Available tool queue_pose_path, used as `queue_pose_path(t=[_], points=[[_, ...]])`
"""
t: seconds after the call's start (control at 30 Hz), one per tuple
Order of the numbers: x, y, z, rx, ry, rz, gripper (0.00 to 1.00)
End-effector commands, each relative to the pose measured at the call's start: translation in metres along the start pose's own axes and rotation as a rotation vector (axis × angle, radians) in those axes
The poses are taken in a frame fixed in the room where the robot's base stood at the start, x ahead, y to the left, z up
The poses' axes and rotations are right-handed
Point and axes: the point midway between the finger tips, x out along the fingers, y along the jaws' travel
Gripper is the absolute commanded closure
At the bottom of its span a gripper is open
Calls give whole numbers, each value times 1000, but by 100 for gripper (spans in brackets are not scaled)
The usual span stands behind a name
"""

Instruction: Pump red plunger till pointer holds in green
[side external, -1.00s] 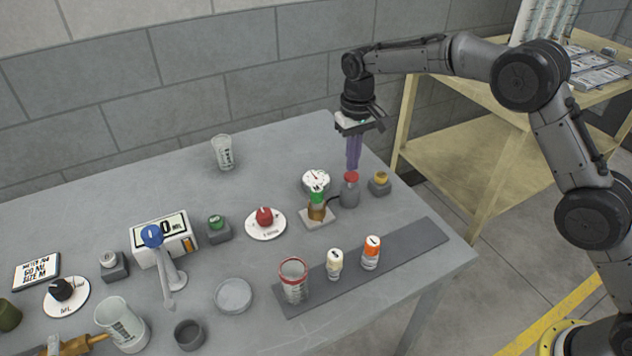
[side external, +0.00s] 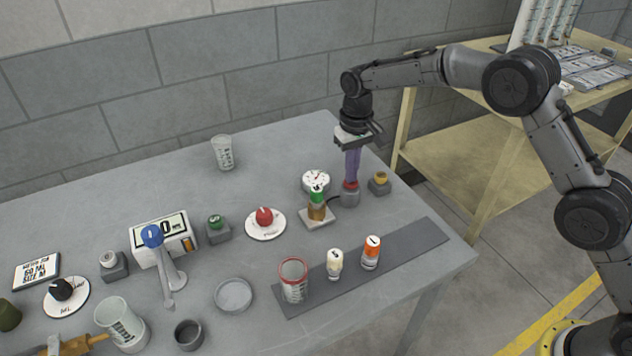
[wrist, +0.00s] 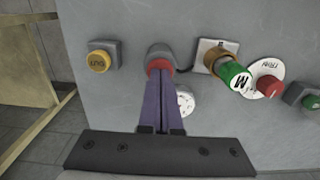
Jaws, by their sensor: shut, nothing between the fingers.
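The red plunger (side external: 350,185) tops a grey cylinder (side external: 350,199) at the right of the table. My gripper (side external: 351,179) is shut and empty, its purple fingers pointing down with their tips on or just over the plunger top. In the wrist view my gripper (wrist: 160,75) reaches the red plunger (wrist: 159,66). The round white dial gauge (side external: 315,180) stands left of the plunger. In the wrist view the gauge (wrist: 187,102) is partly hidden behind the fingers. I cannot read the pointer against any green band.
A yellow-topped button (side external: 380,178) sits close right of the plunger. A green-capped brass fitting (side external: 317,205) stands on a pale plate just left. A red knob (side external: 264,216) lies further left. Bottles stand on a dark mat (side external: 420,241) in front.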

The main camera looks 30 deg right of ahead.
Motion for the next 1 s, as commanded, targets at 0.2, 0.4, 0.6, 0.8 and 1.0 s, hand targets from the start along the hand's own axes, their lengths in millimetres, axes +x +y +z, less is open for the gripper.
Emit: queue_pose_path(t=[0.2, 0.4, 0.6, 0.8, 1.0], points=[[4, 0, 1, 0, -3, 1, 100], [-3, 0, 0, 0, -3, 1, 100], [-18, 0, 0, 0, -3, 1, 100], [-32, 0, 0, 0, -2, 0, 100], [-48, 0, 0, 0, 1, 0, 100]])
